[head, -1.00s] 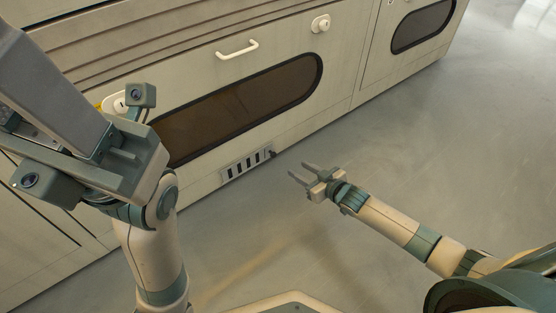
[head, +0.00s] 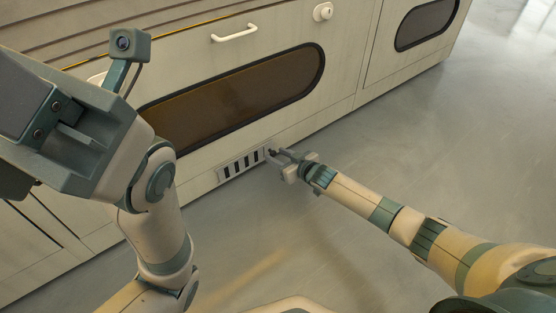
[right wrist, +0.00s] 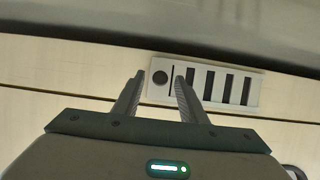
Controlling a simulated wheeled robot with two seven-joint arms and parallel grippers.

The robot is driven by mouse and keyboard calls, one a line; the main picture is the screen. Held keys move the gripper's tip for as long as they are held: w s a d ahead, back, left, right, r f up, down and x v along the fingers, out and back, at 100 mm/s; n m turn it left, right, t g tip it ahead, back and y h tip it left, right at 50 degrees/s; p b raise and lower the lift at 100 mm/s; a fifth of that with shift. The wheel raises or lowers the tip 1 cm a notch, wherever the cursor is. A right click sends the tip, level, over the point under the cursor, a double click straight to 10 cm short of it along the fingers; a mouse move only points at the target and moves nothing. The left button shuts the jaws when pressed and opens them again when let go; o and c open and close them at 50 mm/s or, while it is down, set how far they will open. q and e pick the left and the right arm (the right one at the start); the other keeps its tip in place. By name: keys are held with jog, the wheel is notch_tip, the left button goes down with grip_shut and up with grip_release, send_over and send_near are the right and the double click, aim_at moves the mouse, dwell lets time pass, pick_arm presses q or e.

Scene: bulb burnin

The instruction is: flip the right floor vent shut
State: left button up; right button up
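The right floor vent (head: 241,164) is a pale plate with several dark, open slots, low on the cabinet front. It also shows in the right wrist view (right wrist: 193,86). A round dark knob (right wrist: 160,77) sits at one end of its plate, beside the slots. My right gripper (head: 274,155) is open at the knob end of the vent. In the right wrist view, its two fingers (right wrist: 159,86) stand apart with the knob showing between their tips. I cannot tell whether they touch it. My left arm is at the left; its fingers do not show.
The cabinet front has a long dark window (head: 235,100), a white handle (head: 234,33) and a white round lock (head: 323,12). Another dark window (head: 427,22) is at the right. The grey floor (head: 420,150) is clear right of the cabinet.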

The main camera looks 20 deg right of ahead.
jog(key=shift+w, duration=0.1)
jog(key=shift+f, duration=0.1)
grip_shut()
jog(key=shift+w+d+p, duration=0.3)
jog(key=shift+d+p, duration=0.05)
jog(key=shift+d, duration=0.35)
jog(key=shift+w+d, duration=0.1)
jog(key=shift+d, duration=0.4)
grip_release()
